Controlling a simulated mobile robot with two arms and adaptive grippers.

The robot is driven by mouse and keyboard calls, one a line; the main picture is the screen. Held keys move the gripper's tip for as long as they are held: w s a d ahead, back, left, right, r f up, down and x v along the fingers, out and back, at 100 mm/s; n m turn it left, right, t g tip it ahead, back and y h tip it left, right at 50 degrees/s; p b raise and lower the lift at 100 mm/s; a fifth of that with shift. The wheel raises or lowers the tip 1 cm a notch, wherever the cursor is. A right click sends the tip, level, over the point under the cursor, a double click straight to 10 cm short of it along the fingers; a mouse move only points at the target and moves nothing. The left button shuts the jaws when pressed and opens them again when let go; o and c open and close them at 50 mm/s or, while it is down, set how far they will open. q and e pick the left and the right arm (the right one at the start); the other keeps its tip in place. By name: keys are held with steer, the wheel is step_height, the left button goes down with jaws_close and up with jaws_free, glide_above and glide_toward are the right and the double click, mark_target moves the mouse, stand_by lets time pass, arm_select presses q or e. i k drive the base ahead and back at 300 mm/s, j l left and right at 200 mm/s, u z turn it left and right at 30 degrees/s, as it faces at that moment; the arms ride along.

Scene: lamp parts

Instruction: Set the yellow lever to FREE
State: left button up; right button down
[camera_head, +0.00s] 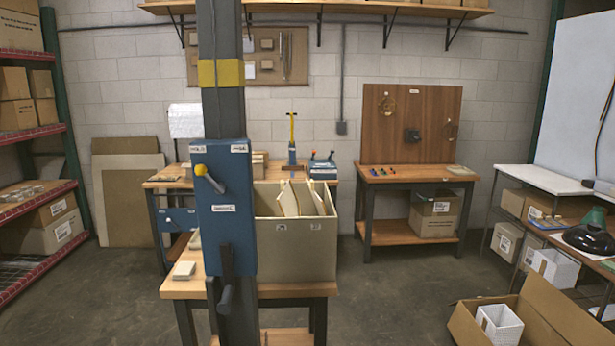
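The yellow lever (200,170) is on a blue panel (228,238) fixed to a dark upright post. Its round yellow knob is at the upper left of the panel, and a dark shaft slants from it down to the right. Small white labels sit at the panel's top left (198,149), top right (239,148) and below the lever (223,208). Their print is too small to read, so I cannot tell which one says FREE. A black handle (225,299) hangs low on the panel. Neither of my grippers is in view.
A wooden bench with a grey bin (314,258) stands behind the post. Another bench (415,180) with a pegboard is at the back. Shelves (30,208) line the left; an open carton (567,325) lies front right. Floor is clear between the benches and left shelves.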

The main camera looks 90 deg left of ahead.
mark_target(201, 170)
steer(key=u, duration=3.3)
